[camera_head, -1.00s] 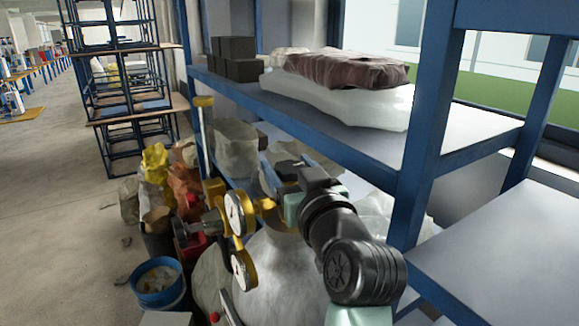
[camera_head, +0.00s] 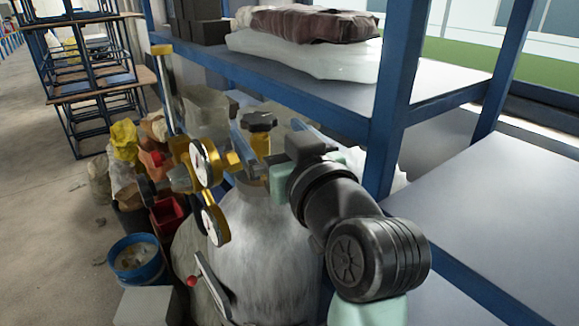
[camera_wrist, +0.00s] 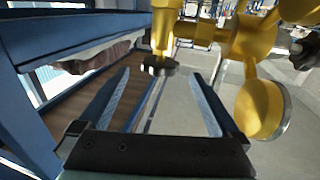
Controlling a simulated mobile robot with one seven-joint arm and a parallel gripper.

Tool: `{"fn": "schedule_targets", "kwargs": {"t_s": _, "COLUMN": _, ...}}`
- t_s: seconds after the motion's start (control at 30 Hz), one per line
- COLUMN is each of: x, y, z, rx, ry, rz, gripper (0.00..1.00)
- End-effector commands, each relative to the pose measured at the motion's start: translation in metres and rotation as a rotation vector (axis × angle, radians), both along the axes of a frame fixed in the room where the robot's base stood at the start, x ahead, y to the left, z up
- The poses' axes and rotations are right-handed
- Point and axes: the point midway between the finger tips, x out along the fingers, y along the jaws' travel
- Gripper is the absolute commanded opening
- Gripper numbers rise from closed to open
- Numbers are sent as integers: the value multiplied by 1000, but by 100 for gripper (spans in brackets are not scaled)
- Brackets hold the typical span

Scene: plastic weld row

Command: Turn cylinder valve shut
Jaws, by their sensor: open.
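The cylinder (camera_head: 265,240) is a large grey bottle with a brass valve (camera_head: 262,143) on top. The valve's black handwheel (camera_head: 259,121) shows above the brass; in the wrist view the handwheel (camera_wrist: 158,66) lies ahead, between the lines of the two fingers. My gripper (camera_head: 266,115) is open and empty, with one finger at each side of the handwheel in the head view. The wrist view also shows my gripper (camera_wrist: 161,76) with its fingers wide apart. I cannot tell whether either finger touches the handwheel.
A yellow regulator with round gauges (camera_head: 206,163) sticks out left of the valve, close to my gripper. A blue-framed shelf (camera_head: 310,95) stands behind and right. A blue bucket (camera_head: 136,259) and sacks (camera_head: 124,140) stand at left.

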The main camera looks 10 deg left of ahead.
Motion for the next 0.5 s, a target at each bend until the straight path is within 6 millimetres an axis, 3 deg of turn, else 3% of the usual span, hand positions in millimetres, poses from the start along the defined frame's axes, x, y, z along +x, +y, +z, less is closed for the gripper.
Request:
{"fn": "schedule_targets", "kwargs": {"t_s": 0.2, "x": -39, "y": -26, "z": -4, "rx": 0, "ry": -2, "rz": -3, "gripper": 99}}
{"fn": "schedule_targets", "kwargs": {"t_s": 0.5, "x": -59, "y": -38, "z": -1, "rx": -1, "ry": 1, "rz": 0, "gripper": 99}}
